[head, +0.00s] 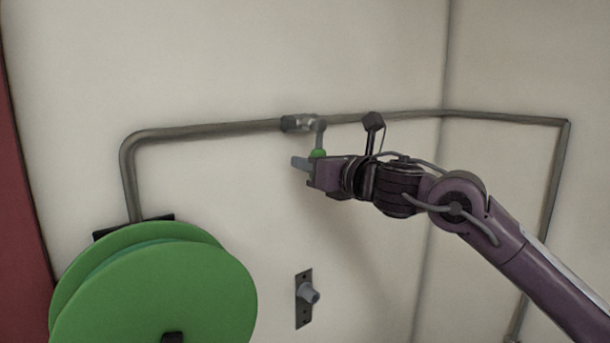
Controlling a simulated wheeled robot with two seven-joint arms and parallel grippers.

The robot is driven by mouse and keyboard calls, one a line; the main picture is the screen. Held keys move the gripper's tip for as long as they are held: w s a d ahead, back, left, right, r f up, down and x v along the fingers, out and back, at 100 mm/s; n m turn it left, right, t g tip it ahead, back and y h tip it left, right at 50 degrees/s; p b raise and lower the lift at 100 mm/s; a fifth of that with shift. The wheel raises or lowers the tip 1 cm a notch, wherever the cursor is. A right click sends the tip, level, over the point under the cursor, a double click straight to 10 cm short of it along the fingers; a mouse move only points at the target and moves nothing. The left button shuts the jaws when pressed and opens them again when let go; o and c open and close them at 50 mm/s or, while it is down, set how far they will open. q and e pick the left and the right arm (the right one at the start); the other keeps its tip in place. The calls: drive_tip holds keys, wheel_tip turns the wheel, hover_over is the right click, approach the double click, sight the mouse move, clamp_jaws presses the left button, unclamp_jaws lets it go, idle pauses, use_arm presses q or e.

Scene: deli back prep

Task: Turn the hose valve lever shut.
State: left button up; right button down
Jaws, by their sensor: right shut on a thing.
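The hose valve (303,123) sits in the grey pipe on the wall, near the middle of the head view. Its lever has a green end (318,153) and hangs down from the valve, across the line of the pipe. My right gripper (306,164) comes in from the right and is shut on the lever at its green end. The gripper's fingers hide the lowest part of the lever. My left gripper is not in view.
A green hose reel (155,295) stands out from the wall at the lower left. The pipe (210,131) runs along the wall into the right corner. A small wall plate with a grey knob (304,298) is below the gripper. The wall above the pipe is clear.

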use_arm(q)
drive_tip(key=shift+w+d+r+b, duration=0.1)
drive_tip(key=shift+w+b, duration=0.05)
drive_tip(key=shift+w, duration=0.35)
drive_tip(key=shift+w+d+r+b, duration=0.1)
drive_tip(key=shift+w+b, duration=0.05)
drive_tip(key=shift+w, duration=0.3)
use_arm(e)
drive_tip(key=shift+w+d+f+n, duration=0.1)
drive_tip(key=shift+w+d+n, duration=0.15)
drive_tip(key=shift+n, duration=0.35)
drive_tip(key=shift+d, duration=0.1)
drive_tip(key=c, duration=1.1)
unclamp_jaws()
drive_tip(key=shift+c, duration=0.2)
drive_tip(key=shift+s, duration=0.1)
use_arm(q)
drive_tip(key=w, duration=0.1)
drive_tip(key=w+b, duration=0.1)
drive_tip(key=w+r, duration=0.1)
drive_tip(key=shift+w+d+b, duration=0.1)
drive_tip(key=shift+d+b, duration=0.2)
use_arm(e)
drive_tip(key=v, duration=0.7)
drive_tip(key=shift+s+d, duration=0.25)
drive_tip(key=shift+d, duration=0.05)
drive_tip(key=shift+a, duration=0.1)
